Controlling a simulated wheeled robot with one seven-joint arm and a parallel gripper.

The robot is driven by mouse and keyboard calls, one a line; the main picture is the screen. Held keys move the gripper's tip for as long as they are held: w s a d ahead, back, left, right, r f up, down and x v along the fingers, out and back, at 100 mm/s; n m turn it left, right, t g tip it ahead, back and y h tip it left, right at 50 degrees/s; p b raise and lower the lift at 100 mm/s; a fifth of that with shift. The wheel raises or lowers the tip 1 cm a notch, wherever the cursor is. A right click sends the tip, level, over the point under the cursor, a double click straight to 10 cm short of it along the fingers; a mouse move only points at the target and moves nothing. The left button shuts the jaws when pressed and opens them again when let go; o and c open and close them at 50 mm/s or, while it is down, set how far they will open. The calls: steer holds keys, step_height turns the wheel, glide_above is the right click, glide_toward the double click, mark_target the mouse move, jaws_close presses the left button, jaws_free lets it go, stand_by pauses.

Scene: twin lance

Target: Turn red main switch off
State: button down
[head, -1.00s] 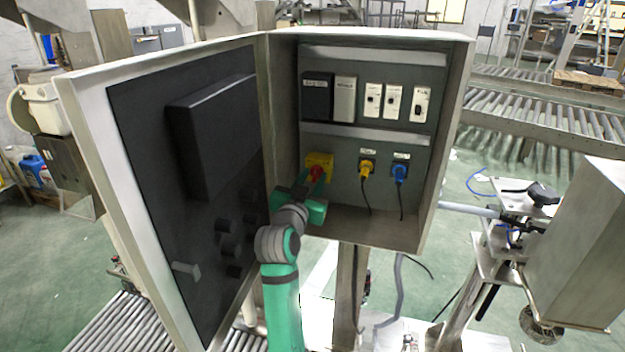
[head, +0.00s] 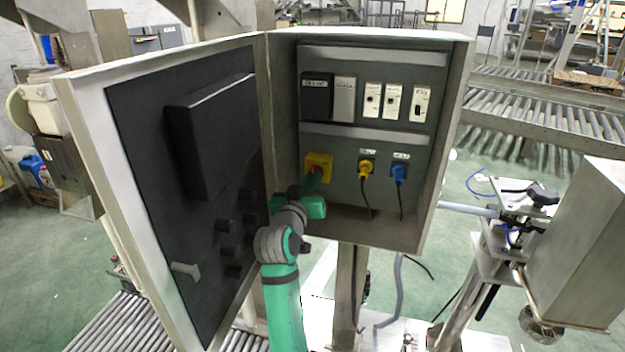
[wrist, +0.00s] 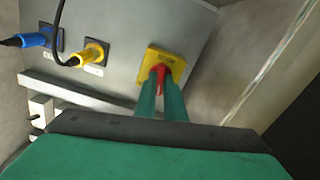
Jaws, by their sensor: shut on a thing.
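The red main switch (wrist: 159,72) is a red knob on a square yellow plate (head: 319,161) at the lower left of the cabinet's back panel. In the wrist view the yellow plate (wrist: 172,60) lies just beyond the fingertips. My gripper (wrist: 160,84) is shut on the red knob, with one green finger on each side of it. In the head view my gripper (head: 315,178) reaches into the cabinet from the front and hides much of the knob. The knob's exact angle is hard to tell.
A yellow plug (head: 366,168) and a blue plug (head: 399,173) with hanging black cables sit right of the switch. The open cabinet door (head: 150,230) stands close to the left of my arm. The cabinet's floor edge (head: 365,236) lies below my gripper.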

steer(key=shift+a+f+n, duration=0.1)
steer(key=shift+n, duration=3.1)
steer(key=c, duration=1.8)
jaws_free()
steer(key=shift+c, duration=0.2)
steer(key=shift+s, duration=0.1)
steer(key=v, duration=1)
steer(key=shift+s, duration=0.35)
steer(key=shift+a, duration=0.1)
